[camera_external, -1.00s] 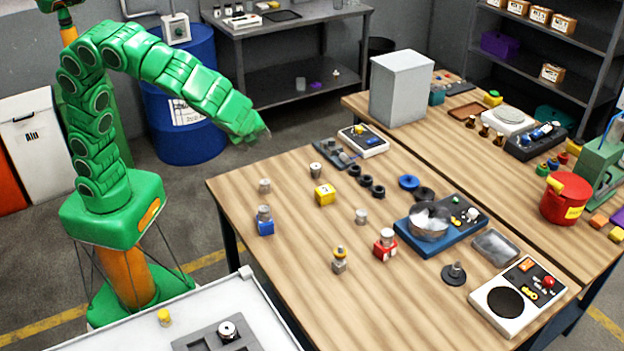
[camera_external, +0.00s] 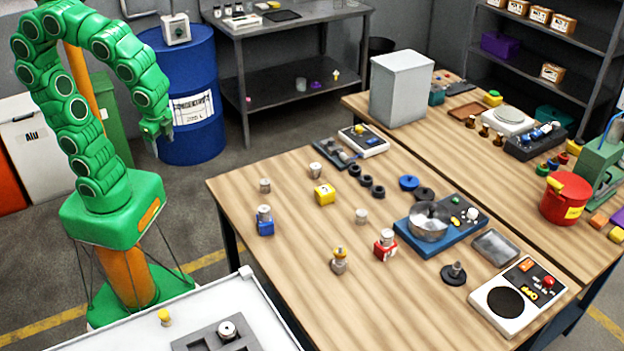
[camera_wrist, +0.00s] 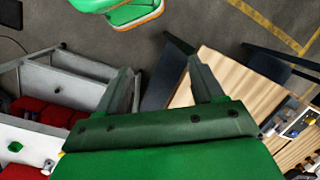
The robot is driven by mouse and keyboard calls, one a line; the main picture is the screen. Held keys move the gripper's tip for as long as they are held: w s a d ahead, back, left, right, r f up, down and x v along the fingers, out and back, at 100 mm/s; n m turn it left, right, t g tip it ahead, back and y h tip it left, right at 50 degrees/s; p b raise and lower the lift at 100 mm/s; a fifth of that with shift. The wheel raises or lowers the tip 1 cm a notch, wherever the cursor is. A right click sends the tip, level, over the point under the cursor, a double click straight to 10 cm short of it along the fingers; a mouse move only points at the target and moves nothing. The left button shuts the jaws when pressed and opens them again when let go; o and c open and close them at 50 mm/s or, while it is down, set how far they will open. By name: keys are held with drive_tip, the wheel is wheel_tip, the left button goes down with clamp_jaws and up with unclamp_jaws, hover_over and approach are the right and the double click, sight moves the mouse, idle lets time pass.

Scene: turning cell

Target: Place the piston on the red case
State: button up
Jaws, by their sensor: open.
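A small red case (camera_external: 384,251) stands on the wooden table, right of the middle. A silver cylindrical piece, perhaps a piston, sits on top of it (camera_external: 387,237). Similar small silver cylinders stand on the table, one left of the red case (camera_external: 361,216), one at the far left (camera_external: 265,185) and one further back (camera_external: 315,169). I cannot tell which is the piston. My gripper (camera_external: 160,141) hangs in front of the blue barrel, well left of the table. In the wrist view my gripper (camera_wrist: 158,66) has its fingers wide apart with nothing between them.
A blue case with a silver piece (camera_external: 265,223) and a yellow cube (camera_external: 325,194) stand on the wooden table (camera_external: 290,285). A blue device with a metal bowl (camera_external: 428,228) is at the right. The blue barrel (camera_external: 198,65) stands behind my gripper.

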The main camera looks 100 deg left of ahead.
drive_tip(key=s+d+f+n+h, duration=0.1)
drive_tip(key=s+d+n, duration=0.1)
drive_tip(key=s, duration=0.5)
drive_tip(key=shift+s+d+f+h, duration=0.25)
drive_tip(key=shift+d+h, duration=0.15)
drive_tip(key=shift+d, duration=0.5)
